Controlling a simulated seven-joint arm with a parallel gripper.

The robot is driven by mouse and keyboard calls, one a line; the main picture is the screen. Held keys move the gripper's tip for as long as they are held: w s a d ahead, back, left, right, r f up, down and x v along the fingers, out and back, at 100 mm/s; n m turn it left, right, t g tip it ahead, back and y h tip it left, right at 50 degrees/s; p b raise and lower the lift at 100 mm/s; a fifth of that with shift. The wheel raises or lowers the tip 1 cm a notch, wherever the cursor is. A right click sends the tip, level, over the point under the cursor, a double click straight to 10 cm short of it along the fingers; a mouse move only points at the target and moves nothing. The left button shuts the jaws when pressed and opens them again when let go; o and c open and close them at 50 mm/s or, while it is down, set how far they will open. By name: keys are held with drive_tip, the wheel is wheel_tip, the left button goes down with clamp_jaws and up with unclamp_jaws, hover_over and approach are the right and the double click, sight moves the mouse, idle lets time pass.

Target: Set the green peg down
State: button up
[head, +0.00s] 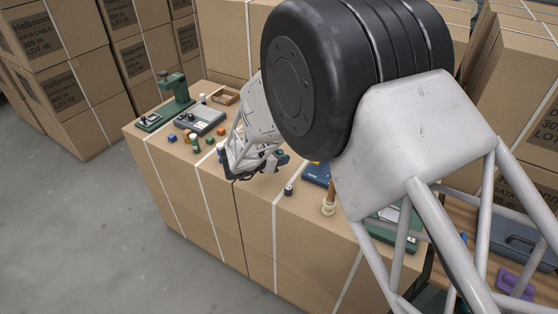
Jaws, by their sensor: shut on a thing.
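My gripper (248,168) is low over the cardboard-box work top, near its front edge and left of the middle. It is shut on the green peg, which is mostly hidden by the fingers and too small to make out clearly. I cannot tell whether the held peg touches the surface.
A dark cylinder (289,190) and a wooden piece (328,205) are to the right.

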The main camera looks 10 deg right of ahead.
drive_tip(key=shift+w+f, duration=0.1)
drive_tip(key=shift+w, duration=1.2)
drive_tip(key=shift+f, duration=1.75)
drive_tip(key=shift+f, duration=0.1)
drive_tip(key=o, duration=0.9)
drive_tip(key=v, duration=1.2)
drive_tip(key=shift+s, duration=0.1)
